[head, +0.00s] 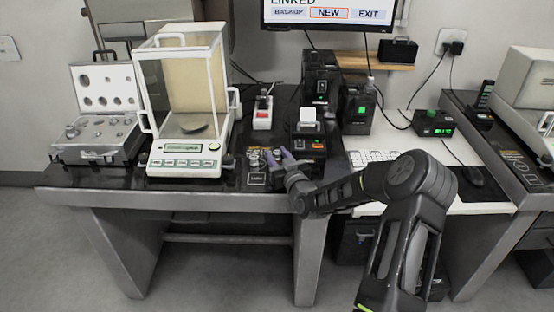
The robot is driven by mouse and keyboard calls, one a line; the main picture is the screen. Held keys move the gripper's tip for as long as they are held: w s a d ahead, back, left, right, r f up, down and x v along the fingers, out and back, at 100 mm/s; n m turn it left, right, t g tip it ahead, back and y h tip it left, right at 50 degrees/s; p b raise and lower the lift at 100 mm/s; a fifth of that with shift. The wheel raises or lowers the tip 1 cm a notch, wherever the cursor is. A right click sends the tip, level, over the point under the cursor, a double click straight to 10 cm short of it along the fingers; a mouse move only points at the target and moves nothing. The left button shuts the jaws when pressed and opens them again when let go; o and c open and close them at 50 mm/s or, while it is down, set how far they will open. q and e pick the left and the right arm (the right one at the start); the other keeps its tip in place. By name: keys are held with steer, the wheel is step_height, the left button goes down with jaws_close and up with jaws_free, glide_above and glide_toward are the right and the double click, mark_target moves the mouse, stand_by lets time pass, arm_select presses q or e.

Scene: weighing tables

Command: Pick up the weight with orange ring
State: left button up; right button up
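My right gripper (276,154) is low over the dark table, just right of the balance. Its two purple-grey fingers are spread apart. Small metallic weights (254,158) stand on the black table top beside and near the fingertips. They are too small for me to make out an orange ring on any one. I cannot tell whether a weight stands between the fingers, and the fingers hide part of that spot. My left gripper is not in view.
A glass-walled balance (185,145) stands left of the gripper, and an open weight case (100,130) is farther left. A small printer (307,140) stands close on the right. A white socket box (263,113) is behind. The keyboard (372,158) lies on the white desk.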

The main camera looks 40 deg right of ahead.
mark_target(276, 152)
steer(key=shift+c, duration=0.5)
jaws_close()
step_height(276, 152, up, 10)
steer(key=shift+r, duration=0.1)
stand_by(0.5)
steer(key=shift+a, duration=0.1)
stand_by(0.4)
